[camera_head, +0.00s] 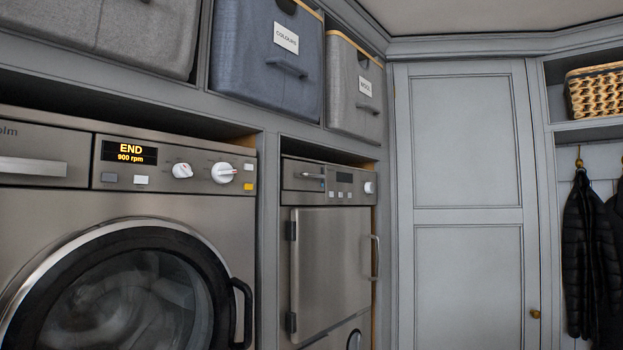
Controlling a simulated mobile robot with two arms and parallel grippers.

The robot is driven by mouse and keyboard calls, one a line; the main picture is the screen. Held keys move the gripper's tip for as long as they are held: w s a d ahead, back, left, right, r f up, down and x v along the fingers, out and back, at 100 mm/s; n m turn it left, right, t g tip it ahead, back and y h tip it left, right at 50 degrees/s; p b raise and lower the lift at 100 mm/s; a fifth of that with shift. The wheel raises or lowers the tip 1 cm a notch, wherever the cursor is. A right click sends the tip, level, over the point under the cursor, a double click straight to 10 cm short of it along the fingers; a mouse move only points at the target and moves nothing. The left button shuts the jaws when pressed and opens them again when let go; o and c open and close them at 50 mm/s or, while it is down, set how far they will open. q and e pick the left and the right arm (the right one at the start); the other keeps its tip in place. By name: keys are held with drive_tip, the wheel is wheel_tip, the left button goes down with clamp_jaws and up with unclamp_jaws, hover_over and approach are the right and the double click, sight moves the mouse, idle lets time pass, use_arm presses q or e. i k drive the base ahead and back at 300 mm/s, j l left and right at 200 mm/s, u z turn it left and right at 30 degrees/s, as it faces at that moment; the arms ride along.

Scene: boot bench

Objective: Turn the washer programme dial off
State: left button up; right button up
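The washer (60,210) stands at the left, a grey metal front with a round dark glass door (140,295) below its panel. Its display (130,152) glows with "END" and "900 rpm". Two white dials sit right of the display: a smaller one (182,170) and a larger one (223,173) with small marks around it. The larger looks like the programme dial; its pointer seems to lie to the right, but the marks are too small to read. Neither of my grippers shows in the head view.
A second steel appliance (330,260) stands right of the washer, behind a grey cabinet upright. Fabric bins (265,75) fill the shelf above. A tall grey cupboard door (468,180), dark jackets (585,240) and a woven basket (597,92) are at the right.

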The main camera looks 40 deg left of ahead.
sight(222, 173)
drive_tip(key=i+u, duration=0.25)
drive_tip(key=i, duration=0.25)
drive_tip(key=i+l+u, duration=0.3)
drive_tip(key=i, duration=0.15)
drive_tip(key=i+l+u, duration=0.25)
drive_tip(key=i, duration=0.2)
